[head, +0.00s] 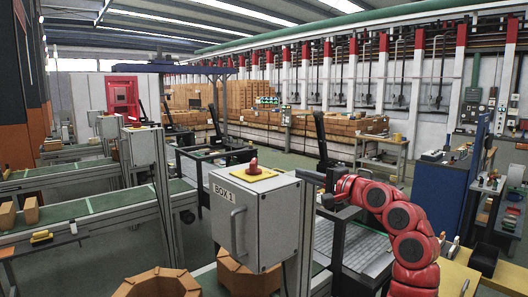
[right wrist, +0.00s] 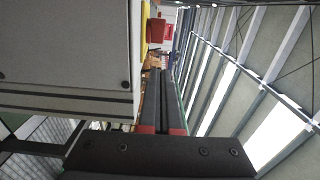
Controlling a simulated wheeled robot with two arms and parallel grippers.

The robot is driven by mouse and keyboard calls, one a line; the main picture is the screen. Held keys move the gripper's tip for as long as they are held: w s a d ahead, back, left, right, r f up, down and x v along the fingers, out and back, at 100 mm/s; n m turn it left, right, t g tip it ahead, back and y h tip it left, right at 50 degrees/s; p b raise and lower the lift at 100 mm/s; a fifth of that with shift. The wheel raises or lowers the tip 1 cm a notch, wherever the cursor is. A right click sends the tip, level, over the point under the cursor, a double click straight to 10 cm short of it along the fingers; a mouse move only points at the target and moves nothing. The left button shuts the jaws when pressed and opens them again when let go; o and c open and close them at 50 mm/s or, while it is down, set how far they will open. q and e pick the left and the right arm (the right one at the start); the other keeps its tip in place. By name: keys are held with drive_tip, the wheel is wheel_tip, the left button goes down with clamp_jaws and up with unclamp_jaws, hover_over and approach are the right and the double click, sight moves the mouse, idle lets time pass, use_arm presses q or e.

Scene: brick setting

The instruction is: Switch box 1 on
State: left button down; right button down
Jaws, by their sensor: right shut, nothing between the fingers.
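Box 1 (head: 245,225) is a grey cabinet labelled "BOX 1" with a handle on its front, at the lower centre of the head view. A red knob (head: 254,166) stands on a yellow plate (head: 246,175) on its top. My right gripper (head: 301,174) is shut and empty, its fingers by the top right edge of the box and apart from the knob. In the right wrist view the shut fingers (right wrist: 160,74) point toward the red knob (right wrist: 160,31), with the grey box (right wrist: 65,50) on the left. My left gripper is not in view.
Conveyors (head: 90,216) with a few bricks run along the left. Ring-shaped brick stacks (head: 157,284) stand below the box. A blue cabinet (head: 445,187) and workbenches are at the right. The space above the box top looks clear.

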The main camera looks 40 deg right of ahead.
drive_tip(key=shift+s, duration=0.1)
idle(0.3)
drive_tip(key=p, duration=0.7)
approach(256, 163)
drive_tip(key=w+d, duration=0.1)
drive_tip(key=w, duration=0.1)
drive_tip(key=w+d, duration=0.1)
drive_tip(key=w, duration=0.1)
drive_tip(key=shift+w+d+r, duration=0.15)
drive_tip(key=shift+d+r, duration=0.05)
drive_tip(key=shift+d, duration=0.1)
drive_tip(key=shift+w+a+f+p, duration=0.1)
drive_tip(key=shift+w+a+p, duration=0.6)
drive_tip(key=shift+a, duration=0.2)
drive_tip(key=shift+w+a+f, duration=0.1)
drive_tip(key=shift+w+a, duration=0.15)
drive_tip(key=shift+a, duration=0.25)
drive_tip(key=shift+f, duration=0.1)
